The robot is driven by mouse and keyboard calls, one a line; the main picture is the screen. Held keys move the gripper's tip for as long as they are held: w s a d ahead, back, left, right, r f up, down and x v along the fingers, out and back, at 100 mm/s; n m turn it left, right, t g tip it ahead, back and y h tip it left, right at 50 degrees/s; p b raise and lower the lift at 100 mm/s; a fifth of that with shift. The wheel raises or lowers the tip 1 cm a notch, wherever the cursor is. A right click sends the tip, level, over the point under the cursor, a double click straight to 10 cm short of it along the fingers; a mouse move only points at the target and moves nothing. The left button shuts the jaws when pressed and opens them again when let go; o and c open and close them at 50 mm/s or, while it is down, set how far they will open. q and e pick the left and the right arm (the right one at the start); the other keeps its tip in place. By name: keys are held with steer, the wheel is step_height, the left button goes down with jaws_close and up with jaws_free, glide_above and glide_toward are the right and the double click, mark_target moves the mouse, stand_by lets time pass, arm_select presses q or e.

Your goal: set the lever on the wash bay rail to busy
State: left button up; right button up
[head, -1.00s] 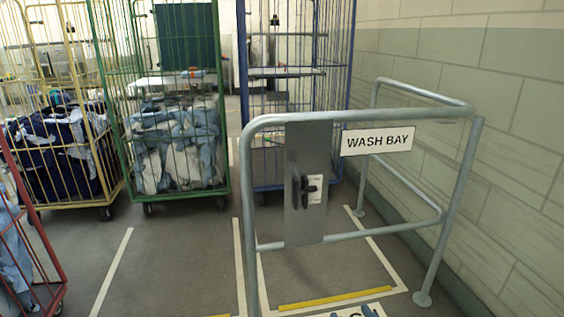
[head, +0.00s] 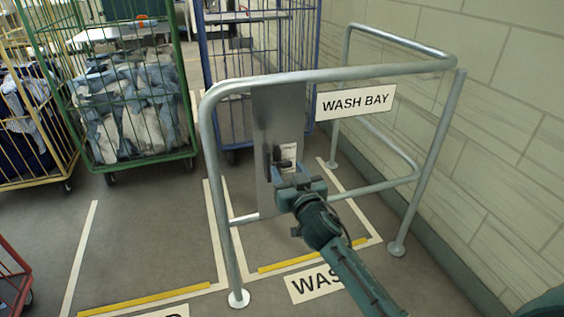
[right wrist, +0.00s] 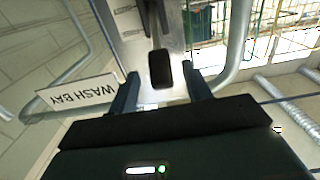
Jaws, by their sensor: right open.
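The wash bay rail (head: 330,76) is a grey tubular frame with a grey metal plate (head: 264,110) fixed to it. The plate carries a small dark lever (head: 276,157) beside a pale label; my gripper partly hides both, and I cannot read the label or the lever's setting. In the right wrist view the dark lever knob (right wrist: 160,68) shows between the two fingers, with space on both sides. My right gripper (head: 287,172) is open and close in front of the plate. My left gripper is not in view.
A white WASH BAY sign (head: 356,102) hangs on the rail right of the plate. A blue cage trolley (head: 200,60) stands behind, and a green one (head: 188,100) with laundry is at left. The block wall (head: 500,120) is close on the right.

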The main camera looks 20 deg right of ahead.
steer(key=w, duration=0.5)
steer(key=shift+a, duration=0.1)
jaws_close()
stand_by(0.4)
